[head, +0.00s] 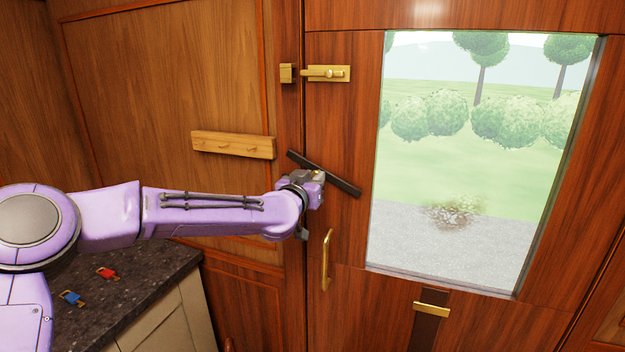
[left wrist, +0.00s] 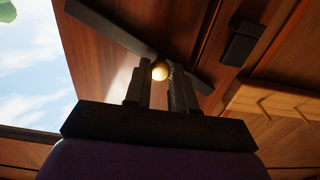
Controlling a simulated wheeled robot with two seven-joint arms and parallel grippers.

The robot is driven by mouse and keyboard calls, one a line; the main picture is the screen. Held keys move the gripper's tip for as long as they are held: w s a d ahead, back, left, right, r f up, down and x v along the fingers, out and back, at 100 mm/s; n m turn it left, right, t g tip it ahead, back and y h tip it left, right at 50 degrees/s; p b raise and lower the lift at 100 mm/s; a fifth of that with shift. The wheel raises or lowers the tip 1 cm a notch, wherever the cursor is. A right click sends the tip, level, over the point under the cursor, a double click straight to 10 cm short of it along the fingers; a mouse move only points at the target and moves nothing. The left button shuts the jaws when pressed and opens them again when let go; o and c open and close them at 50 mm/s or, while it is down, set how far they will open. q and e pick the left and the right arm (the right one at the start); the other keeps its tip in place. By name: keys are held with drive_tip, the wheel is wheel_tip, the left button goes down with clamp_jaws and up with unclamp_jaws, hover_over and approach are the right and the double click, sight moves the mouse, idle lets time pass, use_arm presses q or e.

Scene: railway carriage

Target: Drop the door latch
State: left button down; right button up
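The door latch is a dark flat bar (head: 342,183) on the wooden door. It is tilted, its left end high near the door post and its right end lower. The bar also crosses the left wrist view (left wrist: 108,28), which is turned upside down. A round brass knob (left wrist: 160,71) shows on the bar. My left gripper (head: 318,178) is at the bar, and its fingers (left wrist: 160,88) appear closed on the knob from both sides. A dark keeper block (left wrist: 242,43) sits on the post, below the bar's raised end and apart from it. My right gripper is not visible.
A brass bolt (head: 325,74) is above the latch and a brass pull handle (head: 326,260) below it. A wooden hook board (head: 233,145) is on the left wall. The dark counter (head: 130,300) holds a red key (head: 107,273) and a blue key (head: 72,298). A large window (head: 470,180) fills the door's right.

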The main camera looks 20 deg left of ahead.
use_arm(q)
drive_tip(key=f+n+b, duration=0.4)
drive_tip(key=n+b, duration=0.1)
drive_tip(key=shift+a+f, duration=0.15)
drive_tip(key=shift+a, duration=0.25)
drive_tip(key=c, duration=1)
unclamp_jaws()
drive_tip(key=shift+o, duration=0.2)
drive_tip(key=s+b, duration=0.3)
drive_tip(key=s, duration=0.7)
drive_tip(key=shift+s+a+b, duration=0.2)
drive_tip(key=shift+s+b, duration=0.05)
drive_tip(key=shift+b, duration=0.1)
